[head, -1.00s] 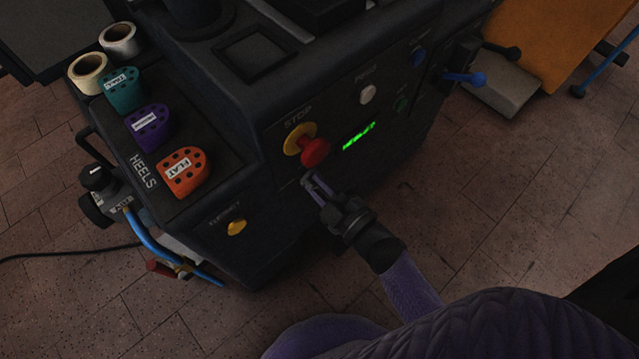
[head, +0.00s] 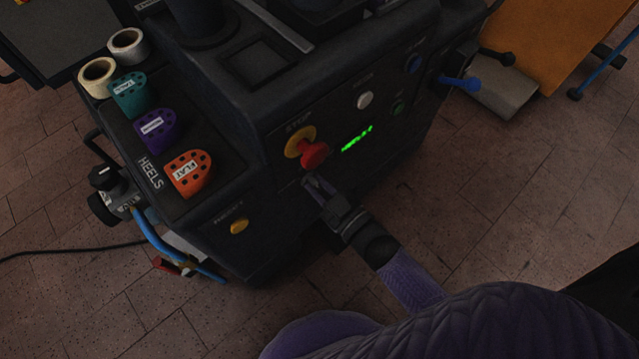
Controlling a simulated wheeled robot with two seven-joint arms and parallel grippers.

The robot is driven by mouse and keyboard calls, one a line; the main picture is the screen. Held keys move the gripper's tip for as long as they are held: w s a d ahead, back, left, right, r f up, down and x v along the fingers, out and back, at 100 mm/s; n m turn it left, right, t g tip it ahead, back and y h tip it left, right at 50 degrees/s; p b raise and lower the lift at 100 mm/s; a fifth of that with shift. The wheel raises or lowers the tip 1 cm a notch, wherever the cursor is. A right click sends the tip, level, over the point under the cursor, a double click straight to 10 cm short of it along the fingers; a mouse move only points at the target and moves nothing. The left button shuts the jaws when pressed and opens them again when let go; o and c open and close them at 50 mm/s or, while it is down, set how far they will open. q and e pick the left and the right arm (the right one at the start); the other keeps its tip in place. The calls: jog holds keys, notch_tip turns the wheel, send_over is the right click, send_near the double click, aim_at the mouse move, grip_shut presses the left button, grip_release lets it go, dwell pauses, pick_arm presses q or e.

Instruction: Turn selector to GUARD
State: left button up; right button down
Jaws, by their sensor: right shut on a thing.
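My right gripper (head: 313,186) is at the front panel of the black press (head: 225,105), just below the red stop button (head: 314,155) on its yellow base. Its fingers are shut on a small part at the panel, which I take to be the selector; the fingers hide it. Its markings, including GUARD, cannot be read. My left gripper is not in view.
Orange, purple and teal heel blocks (head: 190,174) lie on the press's left shelf beside two tape rolls (head: 97,77). A yellow button (head: 239,227) is at lower left of the panel. A blue-knobbed lever (head: 460,83) sticks out at right. Open floor lies in front.

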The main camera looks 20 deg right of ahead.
jog(key=shift+m, duration=1.1)
jog(key=c, duration=0.6)
grip_release()
jog(key=p+v, duration=0.3)
jog(key=v, duration=0.7)
